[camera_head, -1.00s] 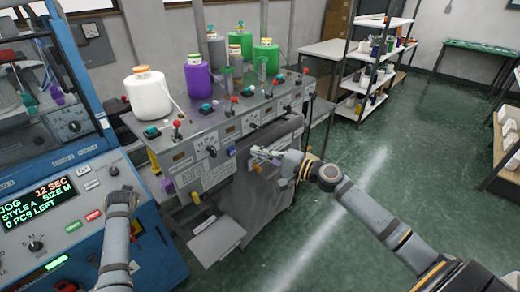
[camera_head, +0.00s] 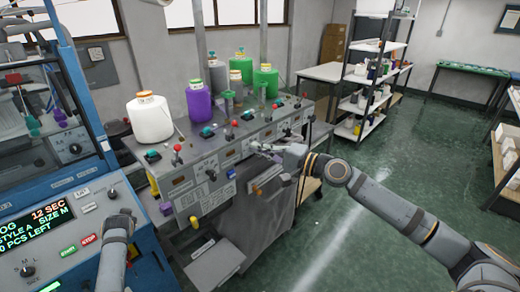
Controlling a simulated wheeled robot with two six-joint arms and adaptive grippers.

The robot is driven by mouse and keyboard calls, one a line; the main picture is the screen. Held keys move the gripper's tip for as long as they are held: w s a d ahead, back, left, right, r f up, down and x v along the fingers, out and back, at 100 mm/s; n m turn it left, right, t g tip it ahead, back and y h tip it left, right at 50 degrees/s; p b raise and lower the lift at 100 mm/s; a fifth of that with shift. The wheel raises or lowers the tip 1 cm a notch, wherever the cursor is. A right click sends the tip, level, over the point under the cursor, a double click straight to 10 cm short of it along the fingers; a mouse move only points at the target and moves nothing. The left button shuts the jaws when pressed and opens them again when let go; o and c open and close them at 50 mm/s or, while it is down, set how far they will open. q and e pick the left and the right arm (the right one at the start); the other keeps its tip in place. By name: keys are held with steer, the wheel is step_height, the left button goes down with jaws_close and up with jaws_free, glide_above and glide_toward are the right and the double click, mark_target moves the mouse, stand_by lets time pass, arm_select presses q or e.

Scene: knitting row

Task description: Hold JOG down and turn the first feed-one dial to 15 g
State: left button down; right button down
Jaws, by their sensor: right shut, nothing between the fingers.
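The feed unit (camera_head: 205,150) has a sloping grey front with small displays and dark dials. The nearest dial (camera_head: 211,175) is on its left part; its setting is too small to read. My right gripper (camera_head: 263,149) is shut and empty, pointing left, close to the panel right of that dial; contact cannot be told.
A grey sheet-like tray (camera_head: 215,263) juts out low in front. White shelving (camera_head: 370,80) stands behind.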

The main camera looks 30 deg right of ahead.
arm_select(q)
steer(key=shift+s+d+r+p, duration=0.1)
steer(key=shift+s+r+p, duration=0.15)
steer(key=shift+r+p, duration=0.5)
steer(key=p+v, duration=0.4)
steer(key=p, duration=0.2)
steer(key=shift+w+d+r, duration=0.1)
steer(key=shift+d+r, duration=0.1)
steer(key=shift+r, duration=0.05)
step_height(320, 180, up, 10)
steer(key=shift+f, duration=0.15)
